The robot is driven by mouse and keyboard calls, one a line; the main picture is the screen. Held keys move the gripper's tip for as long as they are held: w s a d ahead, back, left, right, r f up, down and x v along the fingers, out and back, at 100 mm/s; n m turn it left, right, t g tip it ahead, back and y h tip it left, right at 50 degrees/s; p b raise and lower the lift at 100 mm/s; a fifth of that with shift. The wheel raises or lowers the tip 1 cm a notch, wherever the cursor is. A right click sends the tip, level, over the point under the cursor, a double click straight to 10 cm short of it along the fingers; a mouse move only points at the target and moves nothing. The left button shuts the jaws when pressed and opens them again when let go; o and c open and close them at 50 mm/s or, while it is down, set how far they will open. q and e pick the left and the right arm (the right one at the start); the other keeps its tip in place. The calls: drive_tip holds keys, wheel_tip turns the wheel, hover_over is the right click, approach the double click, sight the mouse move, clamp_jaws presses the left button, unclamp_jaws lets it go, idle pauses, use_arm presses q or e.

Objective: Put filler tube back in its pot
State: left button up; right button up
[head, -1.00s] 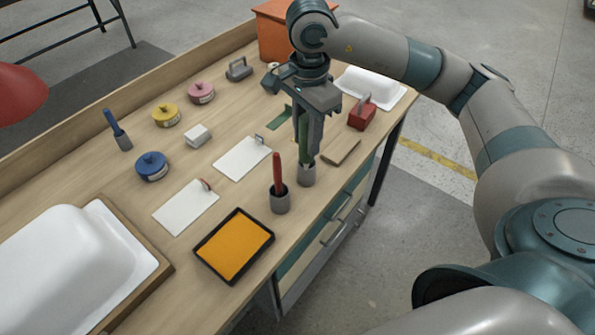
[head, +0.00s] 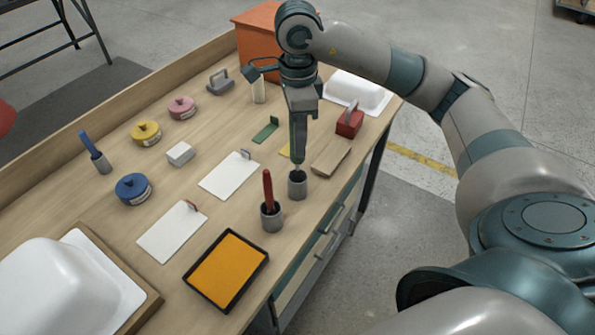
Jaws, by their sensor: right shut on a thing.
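My right gripper (head: 298,160) points straight down above a grey pot (head: 297,187) near the table's front edge. It is seen nearly edge-on and is shut on a green filler tube (head: 291,132), of which only a thin green strip shows. The tube's lower end is at or just over the pot's mouth; I cannot tell how far in it is. A red tube (head: 268,188) stands in a second grey pot (head: 271,217) nearer the camera. My left gripper is not in view.
On the table lie an orange tray (head: 229,270), white cards (head: 172,232), blue, yellow and pink tins (head: 133,190), a red block (head: 350,122) and a wooden block (head: 330,158). White tub shells (head: 50,285) stand at front left and back right. An orange box (head: 262,38) stands behind.

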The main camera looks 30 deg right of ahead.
wheel_tip(320, 180, down, 4)
drive_tip(key=shift+f+p, duration=0.25)
drive_tip(key=shift+p, duration=0.2)
drive_tip(key=shift+f, duration=0.2)
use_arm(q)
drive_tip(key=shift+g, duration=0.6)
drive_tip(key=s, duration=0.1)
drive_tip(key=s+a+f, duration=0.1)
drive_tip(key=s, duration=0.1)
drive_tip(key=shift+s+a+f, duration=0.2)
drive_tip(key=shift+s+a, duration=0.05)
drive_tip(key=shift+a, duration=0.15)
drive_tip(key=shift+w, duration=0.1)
